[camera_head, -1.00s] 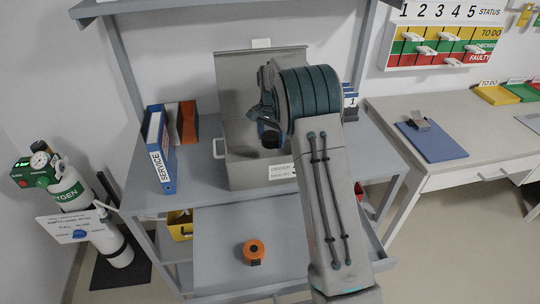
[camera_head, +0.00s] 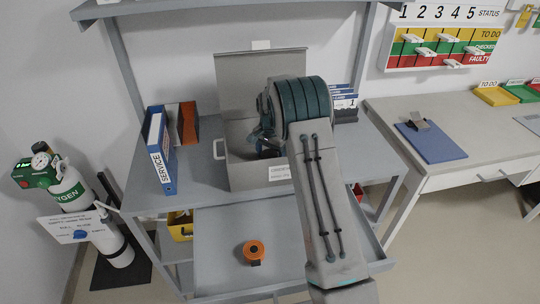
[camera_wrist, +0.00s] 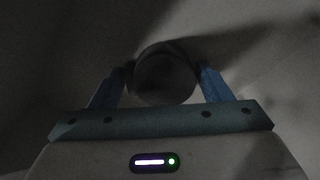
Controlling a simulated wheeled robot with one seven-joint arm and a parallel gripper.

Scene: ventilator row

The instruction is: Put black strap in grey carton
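The grey carton (camera_head: 240,178) stands on the upper deck of the shelf unit with its lid raised at the back and a white label on its front. My gripper (camera_head: 266,142) is over the inside of the carton, partly hidden by my own arm. In the wrist view a dark round roll, seemingly the black strap (camera_wrist: 163,78), sits between the two blue fingers of my gripper (camera_wrist: 163,72). Both fingertips appear to touch its sides. The wrist view is dim, so whether the roll touches the carton floor cannot be told.
A blue SERVICE binder (camera_head: 160,155) and an orange-and-grey binder (camera_head: 188,123) stand left of the carton. Blue binders (camera_head: 345,105) stand to its right. An orange roll (camera_head: 254,250) lies on the lower pull-out shelf. A desk (camera_head: 460,125) is at right, an oxygen cylinder (camera_head: 75,195) at left.

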